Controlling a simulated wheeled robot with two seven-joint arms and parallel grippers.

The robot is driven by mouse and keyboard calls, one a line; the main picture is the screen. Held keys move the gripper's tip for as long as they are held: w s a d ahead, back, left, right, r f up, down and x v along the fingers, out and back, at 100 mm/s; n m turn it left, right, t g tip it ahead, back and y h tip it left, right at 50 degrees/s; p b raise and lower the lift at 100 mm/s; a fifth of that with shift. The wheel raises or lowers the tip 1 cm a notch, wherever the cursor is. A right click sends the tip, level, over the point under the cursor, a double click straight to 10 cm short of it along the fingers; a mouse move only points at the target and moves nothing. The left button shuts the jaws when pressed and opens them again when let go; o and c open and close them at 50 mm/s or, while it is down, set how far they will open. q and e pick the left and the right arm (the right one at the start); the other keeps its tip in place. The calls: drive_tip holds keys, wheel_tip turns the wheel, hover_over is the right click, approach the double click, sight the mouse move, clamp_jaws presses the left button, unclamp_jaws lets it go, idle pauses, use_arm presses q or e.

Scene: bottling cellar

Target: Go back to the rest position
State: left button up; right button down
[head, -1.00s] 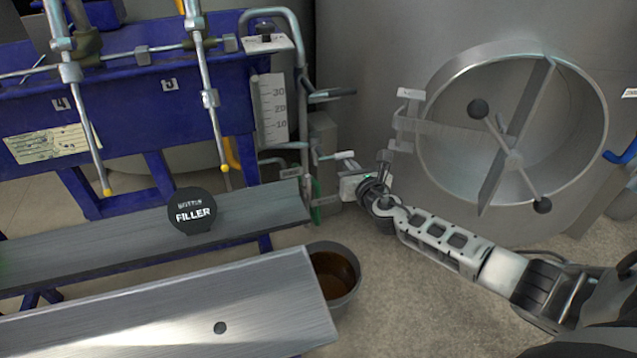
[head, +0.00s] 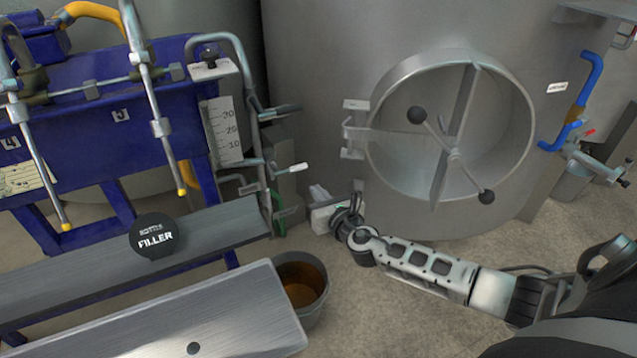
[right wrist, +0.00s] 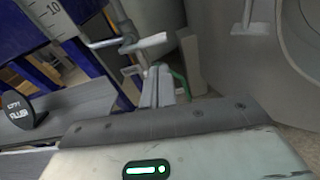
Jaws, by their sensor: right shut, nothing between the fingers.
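My right arm reaches in from the right in the head view. Its gripper (head: 320,198) is shut and holds nothing, in front of the big steel tank's lower left side. The two fingers lie together in the right wrist view (right wrist: 158,82). A lever with a white grip (head: 292,168) is up and to the left of the gripper in the head view. In the right wrist view the white grip (right wrist: 150,41) shows just beyond the fingertips, with a gap between. My left gripper is not in view.
The blue bottle filler frame (head: 90,100) with its sloping grey shelf (head: 220,225) stands left. A bucket (head: 303,285) of brown liquid sits on the floor below. The steel tank (head: 320,60) with a round door (head: 450,150) is behind my arm. Open floor (head: 390,310) lies below the arm.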

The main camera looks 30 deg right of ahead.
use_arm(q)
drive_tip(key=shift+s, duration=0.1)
use_arm(e)
drive_tip(key=shift+s+a+r, duration=0.1)
drive_tip(key=shift+s, duration=0.75)
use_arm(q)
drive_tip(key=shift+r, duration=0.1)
